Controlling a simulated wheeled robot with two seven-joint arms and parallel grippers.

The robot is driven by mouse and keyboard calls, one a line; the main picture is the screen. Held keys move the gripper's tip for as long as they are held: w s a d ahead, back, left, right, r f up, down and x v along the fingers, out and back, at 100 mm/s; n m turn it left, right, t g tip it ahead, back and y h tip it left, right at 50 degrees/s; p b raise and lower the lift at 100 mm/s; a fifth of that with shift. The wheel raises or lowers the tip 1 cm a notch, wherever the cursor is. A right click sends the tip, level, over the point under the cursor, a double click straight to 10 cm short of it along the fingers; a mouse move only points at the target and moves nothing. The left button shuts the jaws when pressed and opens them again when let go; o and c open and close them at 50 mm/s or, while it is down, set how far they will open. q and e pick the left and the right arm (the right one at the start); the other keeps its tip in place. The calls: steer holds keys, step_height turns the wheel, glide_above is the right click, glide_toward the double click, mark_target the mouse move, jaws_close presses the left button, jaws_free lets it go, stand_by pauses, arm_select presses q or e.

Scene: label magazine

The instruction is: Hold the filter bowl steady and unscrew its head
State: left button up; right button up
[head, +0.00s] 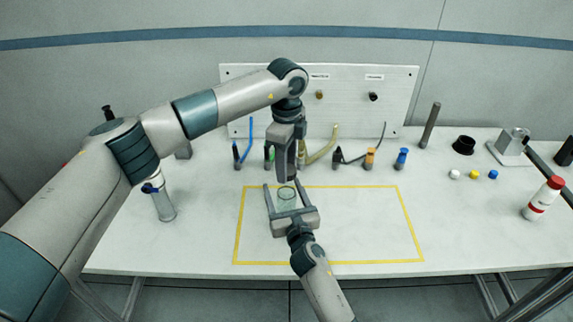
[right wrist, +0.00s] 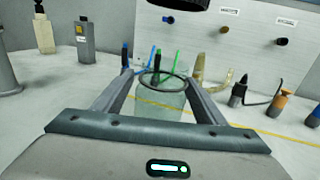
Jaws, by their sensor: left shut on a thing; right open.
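The filter bowl (head: 287,199) is a clear, greenish cup standing upright inside the yellow-outlined area. In the right wrist view the bowl (right wrist: 160,102) shows an open top with a dark rim ring. My right gripper (head: 284,187) is open, with one finger on each side of the bowl; I cannot tell whether they touch it. My left gripper (head: 288,170) points down above the bowl, shut on a dark thing that it largely hides, apparently the filter head. A dark round underside, apparently this head (right wrist: 180,3), shows at the top of the right wrist view, apart from the bowl.
Behind stands a white panel (head: 345,95) with fittings and several coloured tools and hoses before it. A clear cylinder (head: 163,203) stands left. A red-capped white bottle (head: 543,198) and small coloured caps (head: 474,175) are right. The yellow-outlined area (head: 411,222) has free room right of the bowl.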

mark_target(289, 207)
arm_select(q)
steer(key=shift+f+b, duration=0.35)
steer(key=shift+b, duration=0.05)
arm_select(e)
steer(key=v, duration=1.2)
steer(key=shift+f, duration=0.1)
